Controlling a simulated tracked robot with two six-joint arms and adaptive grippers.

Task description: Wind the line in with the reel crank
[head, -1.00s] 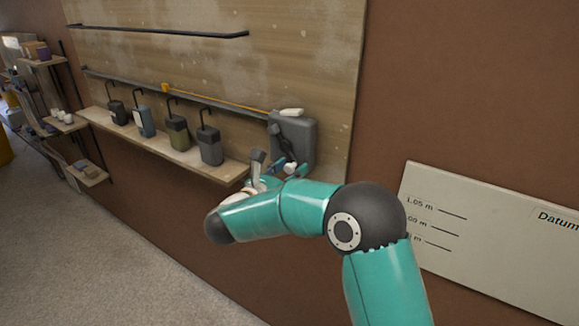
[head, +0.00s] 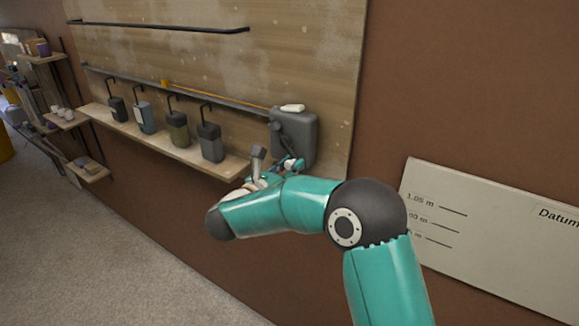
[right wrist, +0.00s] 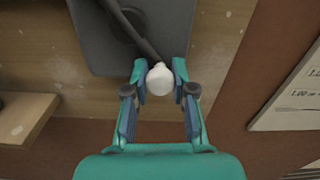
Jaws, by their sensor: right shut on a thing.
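The reel (head: 297,135) is a grey box at the right end of the wooden board, with a white piece on top. Its dark crank (head: 281,139) hangs down from the hub, slanting right. In the right wrist view the crank arm (right wrist: 133,30) ends in a white knob (right wrist: 160,79). My right gripper (head: 291,164) is at the lower end of the crank; the right wrist view shows its fingers (right wrist: 160,83) shut on the knob from both sides. An orange line (head: 215,96) runs left from the reel to an orange piece (head: 166,84). My left gripper is out of view.
A wooden shelf (head: 165,144) below the board carries several dark containers with hooked tops, left of the reel. A black rail (head: 155,29) crosses the board higher up. A marked white panel (head: 490,240) is on the brown wall to the right.

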